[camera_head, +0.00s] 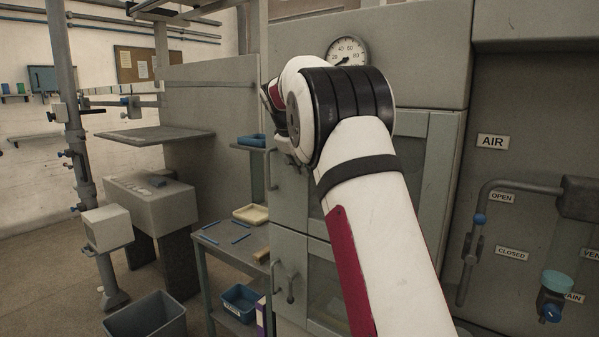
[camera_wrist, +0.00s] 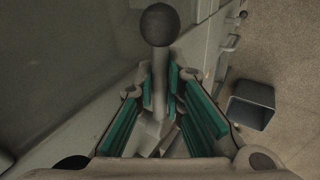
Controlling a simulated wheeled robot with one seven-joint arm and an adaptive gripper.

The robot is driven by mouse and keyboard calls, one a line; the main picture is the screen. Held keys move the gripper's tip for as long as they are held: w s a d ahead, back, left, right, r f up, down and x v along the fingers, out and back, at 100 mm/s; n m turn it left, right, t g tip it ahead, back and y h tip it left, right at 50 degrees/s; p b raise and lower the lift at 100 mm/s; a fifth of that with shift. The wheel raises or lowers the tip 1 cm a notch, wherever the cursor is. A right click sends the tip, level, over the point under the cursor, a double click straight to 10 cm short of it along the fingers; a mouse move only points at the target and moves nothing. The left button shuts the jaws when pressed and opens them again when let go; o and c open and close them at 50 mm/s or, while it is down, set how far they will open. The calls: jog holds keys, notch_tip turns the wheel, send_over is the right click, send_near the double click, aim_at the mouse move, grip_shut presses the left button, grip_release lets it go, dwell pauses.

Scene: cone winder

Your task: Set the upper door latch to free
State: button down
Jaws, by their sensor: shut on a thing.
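The upper door latch is a grey lever with a dark ball knob (camera_wrist: 160,25) in the wrist view. Its shaft (camera_wrist: 160,72) stands between the teal pads of my gripper (camera_wrist: 159,88), which is shut on it. The knob sticks out beyond the fingertips. In the head view my arm covers the latch and most of my gripper. The upper door (camera_head: 290,205) is the grey panel behind my arm, and it looks closed. The latch's setting cannot be read from these views.
A lower door (camera_head: 288,262) with a handle is below. A side table (camera_head: 215,258) with a tray and blue rods stands left of the cabinet. A grey bin (camera_head: 146,318) is on the floor, also in the wrist view (camera_wrist: 251,104). Pipes and a valve (camera_head: 553,300) are at right.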

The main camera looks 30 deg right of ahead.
jog(key=shift+r+g, duration=0.15)
jog(key=shift+g, duration=0.15)
dwell(0.4)
jog(key=c, duration=1.9)
grip_release()
jog(key=v, duration=1.2)
